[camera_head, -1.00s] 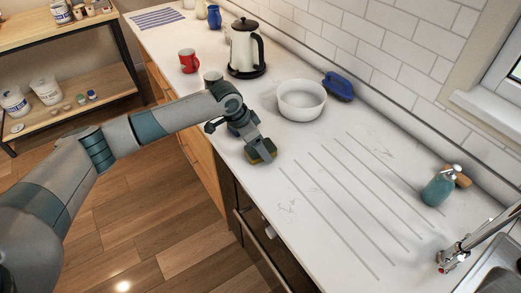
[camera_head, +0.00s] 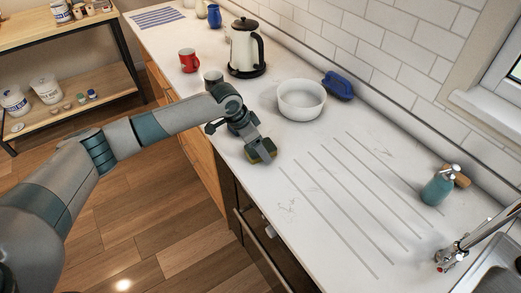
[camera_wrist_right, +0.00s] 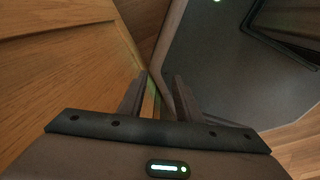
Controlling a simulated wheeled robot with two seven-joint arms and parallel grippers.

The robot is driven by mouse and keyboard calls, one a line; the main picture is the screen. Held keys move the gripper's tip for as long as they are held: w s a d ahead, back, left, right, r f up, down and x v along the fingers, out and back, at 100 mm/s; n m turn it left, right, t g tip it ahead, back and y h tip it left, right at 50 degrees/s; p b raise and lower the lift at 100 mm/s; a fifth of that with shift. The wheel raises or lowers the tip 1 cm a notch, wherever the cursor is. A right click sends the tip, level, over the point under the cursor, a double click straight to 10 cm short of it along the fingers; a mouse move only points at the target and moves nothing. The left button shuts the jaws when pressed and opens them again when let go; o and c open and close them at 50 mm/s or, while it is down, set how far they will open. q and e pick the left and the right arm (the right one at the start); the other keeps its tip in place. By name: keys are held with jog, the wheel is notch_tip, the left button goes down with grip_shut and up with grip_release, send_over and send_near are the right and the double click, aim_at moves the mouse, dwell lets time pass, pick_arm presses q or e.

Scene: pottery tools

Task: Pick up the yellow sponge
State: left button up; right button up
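The yellow sponge (camera_head: 263,157), with a dark green side, is at the front edge of the white counter in the head view. My left gripper (camera_head: 258,151) points down at it, with its fingertips right at the sponge and covering most of it. I cannot tell whether the fingers are pressed shut on it or whether it touches the counter. My right gripper (camera_wrist_right: 160,97) shows only in the right wrist view; its two fingers stand apart with nothing between them, beside a wooden panel.
A white bowl (camera_head: 301,100), a blue object (camera_head: 338,86), a kettle (camera_head: 246,50), a red mug (camera_head: 189,61) and a grey cup (camera_head: 212,78) stand behind the left gripper. A teal soap bottle (camera_head: 439,187) is by the tap (camera_head: 455,252). The grooved counter (camera_head: 340,185) between is clear.

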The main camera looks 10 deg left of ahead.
aim_at(265, 145)
pick_arm(q)
jog(key=c, duration=0.7)
jog(key=shift+c, duration=0.2)
jog(key=shift+r+b, duration=0.4)
jog(key=shift+b, duration=0.05)
notch_tip(265, 145, up, 4)
jog(key=shift+f+b, duration=0.1)
jog(key=shift+b, duration=1)
jog(key=s+d+r+b, duration=0.3)
jog(key=d+r, duration=0.4)
jog(key=d, duration=0.4)
jog(key=shift+d+b, duration=0.2)
jog(key=shift+b, duration=0.1)
